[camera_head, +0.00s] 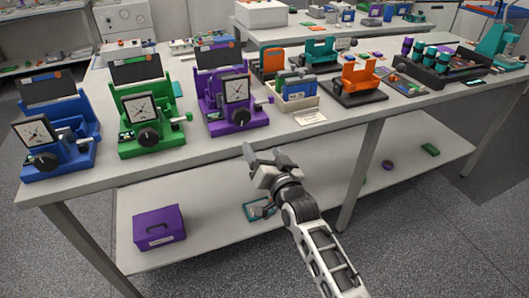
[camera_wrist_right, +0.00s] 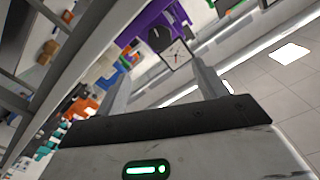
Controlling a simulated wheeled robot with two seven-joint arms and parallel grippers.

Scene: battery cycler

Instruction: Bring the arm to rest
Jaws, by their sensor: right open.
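My right gripper (camera_head: 262,157) shows in the head view in front of the workbench's front edge, below the tabletop height in the picture. Its jaws are open and empty. In the right wrist view the two fingers of the right gripper (camera_wrist_right: 163,92) stand apart with nothing between them that they touch. The purple cycler (camera_head: 225,118) with its dial appears beyond the fingers; it also shows in the wrist view (camera_wrist_right: 150,35). My left gripper is not in view.
The workbench (camera_head: 200,151) holds a blue cycler (camera_head: 58,158), a green cycler (camera_head: 150,136), an orange holder (camera_head: 360,78) and a dark rack (camera_head: 440,75). A purple box (camera_head: 158,228) sits on the lower shelf. The grey floor in front is clear.

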